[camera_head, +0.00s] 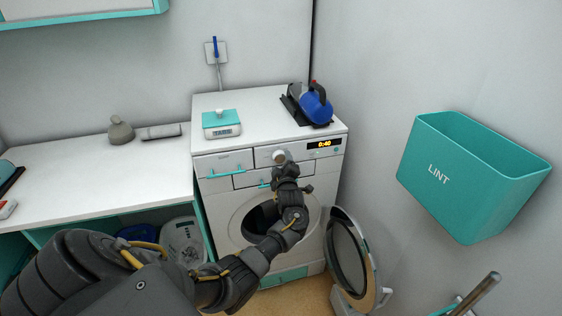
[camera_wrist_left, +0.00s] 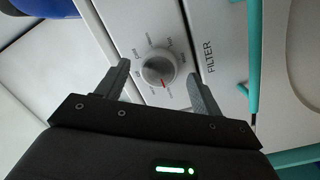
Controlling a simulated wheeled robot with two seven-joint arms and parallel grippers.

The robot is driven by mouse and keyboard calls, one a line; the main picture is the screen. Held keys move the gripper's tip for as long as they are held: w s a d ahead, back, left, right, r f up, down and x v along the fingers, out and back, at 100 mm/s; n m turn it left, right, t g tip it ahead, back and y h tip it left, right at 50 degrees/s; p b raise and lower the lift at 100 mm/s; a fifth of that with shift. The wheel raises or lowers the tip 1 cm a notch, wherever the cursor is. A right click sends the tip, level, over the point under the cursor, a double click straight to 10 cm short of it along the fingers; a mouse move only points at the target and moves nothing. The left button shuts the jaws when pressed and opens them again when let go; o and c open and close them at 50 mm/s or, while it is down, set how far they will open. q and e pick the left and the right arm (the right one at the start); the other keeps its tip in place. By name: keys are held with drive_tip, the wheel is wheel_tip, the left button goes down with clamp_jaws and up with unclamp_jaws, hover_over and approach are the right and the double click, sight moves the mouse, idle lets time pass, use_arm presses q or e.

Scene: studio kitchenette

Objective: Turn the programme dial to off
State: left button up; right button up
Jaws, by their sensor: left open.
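The programme dial (camera_wrist_left: 159,69) is a round silver-grey knob on the washing machine's white front panel, with printed labels around it. Its red mark points down in the left wrist view, slightly right; I cannot read which label it meets. My left gripper (camera_wrist_left: 159,75) is open, with one finger on each side of the dial; contact is not clear. In the head view the dial (camera_head: 279,155) shows just above my left gripper (camera_head: 284,168). The washing machine (camera_head: 225,208) has a lit display (camera_head: 325,144) reading 0:40. My right gripper is not in view.
The round machine door (camera_head: 348,258) hangs open to the right. A teal LINT bin (camera_head: 450,180) is on the right wall. Beside the dial is a FILTER panel (camera_wrist_left: 216,45) with a teal handle (camera_wrist_left: 254,50).

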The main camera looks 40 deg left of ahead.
use_arm(q)
drive_tip(key=shift+w+a, duration=0.4)
drive_tip(key=shift+a, duration=0.05)
drive_tip(key=c, duration=1)
